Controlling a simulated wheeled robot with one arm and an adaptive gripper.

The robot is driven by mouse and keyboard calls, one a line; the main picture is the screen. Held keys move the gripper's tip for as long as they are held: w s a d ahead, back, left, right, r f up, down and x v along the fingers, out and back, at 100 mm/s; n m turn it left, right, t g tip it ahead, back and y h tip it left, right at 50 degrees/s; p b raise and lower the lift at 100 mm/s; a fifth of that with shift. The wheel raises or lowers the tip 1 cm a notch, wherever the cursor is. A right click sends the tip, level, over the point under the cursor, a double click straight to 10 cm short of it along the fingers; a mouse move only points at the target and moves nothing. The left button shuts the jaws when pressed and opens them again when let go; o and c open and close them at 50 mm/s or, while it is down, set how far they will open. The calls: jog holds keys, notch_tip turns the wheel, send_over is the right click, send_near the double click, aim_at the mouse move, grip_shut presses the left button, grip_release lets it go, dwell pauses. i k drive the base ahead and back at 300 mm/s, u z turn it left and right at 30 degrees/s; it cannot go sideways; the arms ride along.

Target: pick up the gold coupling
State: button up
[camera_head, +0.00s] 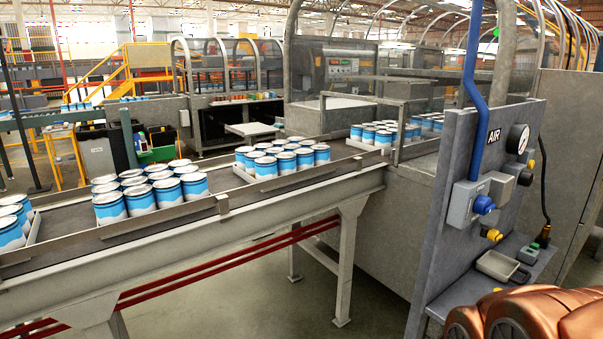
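A gold coupling (493,235) sits low on the front of the grey AIR panel (468,140), below and right of a blue knob-like fitting (484,204). It is small, and its far side is hidden. A second small gold-coloured piece (531,164) shows higher up at the panel's right edge, under the gauge; I cannot tell what it is.
A ledge below the coupling holds a pale shallow dish (498,265) and a small green-grey item (528,255). A blue pipe (474,80) drops to a grey box. A roller conveyor (200,215) with cans runs along the left.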

aim_at(545, 230)
jog(key=z, duration=1.3)
